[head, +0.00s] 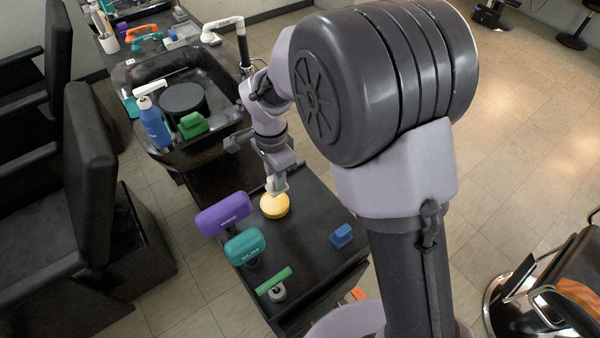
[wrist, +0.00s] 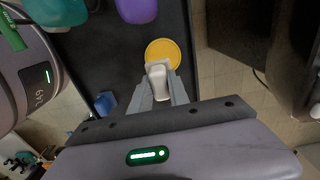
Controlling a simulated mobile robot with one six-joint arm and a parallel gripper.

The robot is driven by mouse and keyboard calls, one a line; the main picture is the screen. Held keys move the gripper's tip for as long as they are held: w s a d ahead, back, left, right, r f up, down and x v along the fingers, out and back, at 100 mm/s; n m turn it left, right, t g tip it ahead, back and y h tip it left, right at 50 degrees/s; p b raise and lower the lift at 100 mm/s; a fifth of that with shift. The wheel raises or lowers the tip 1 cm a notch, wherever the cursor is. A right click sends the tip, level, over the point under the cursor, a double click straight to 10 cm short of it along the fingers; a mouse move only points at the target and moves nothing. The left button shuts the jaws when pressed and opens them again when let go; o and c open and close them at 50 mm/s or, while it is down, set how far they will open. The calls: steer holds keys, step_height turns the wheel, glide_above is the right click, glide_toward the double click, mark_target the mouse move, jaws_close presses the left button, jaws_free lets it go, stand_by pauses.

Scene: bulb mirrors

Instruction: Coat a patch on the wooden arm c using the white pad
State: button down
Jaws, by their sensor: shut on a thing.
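My gripper (head: 277,180) is shut on a white pad (wrist: 158,80), which points down at a round yellow disc (head: 274,206) on the black cart top (head: 310,215). In the wrist view the pad's far end overlaps the yellow disc (wrist: 163,53). I cannot tell whether it touches the disc or hovers just above it. A brown, wood-like chair arm (head: 580,297) shows at the lower right of the head view. No letter is readable on it, so I cannot tell whether it is wooden arm c.
On the cart are a purple "WIDE" block (head: 223,213), a teal "SLIM" block (head: 244,245), a green-topped tool (head: 275,281) and a blue block (head: 342,235). A black basin counter (head: 180,155) with a blue bottle (head: 154,122) stands behind. Black chairs stand left; floor is open right.

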steer(key=shift+w+a, duration=0.1)
steer(key=shift+a, duration=0.65)
steer(key=shift+a+f, duration=0.1)
steer(key=shift+f, duration=0.15)
steer(key=f+b, duration=0.1)
steer(key=f, duration=0.1)
steer(key=f+b, duration=0.1)
steer(key=b, duration=0.1)
steer(key=f+b, duration=0.1)
steer(key=f, duration=0.1)
steer(key=shift+d+f, duration=0.25)
steer(key=shift+f, duration=0.05)
steer(key=shift+f+b, duration=0.55)
steer(key=shift+b, duration=0.15)
stand_by(0.6)
step_height(320, 180, up, 7)
steer(key=p, duration=0.5)
steer(key=shift+r, duration=0.1)
stand_by(0.5)
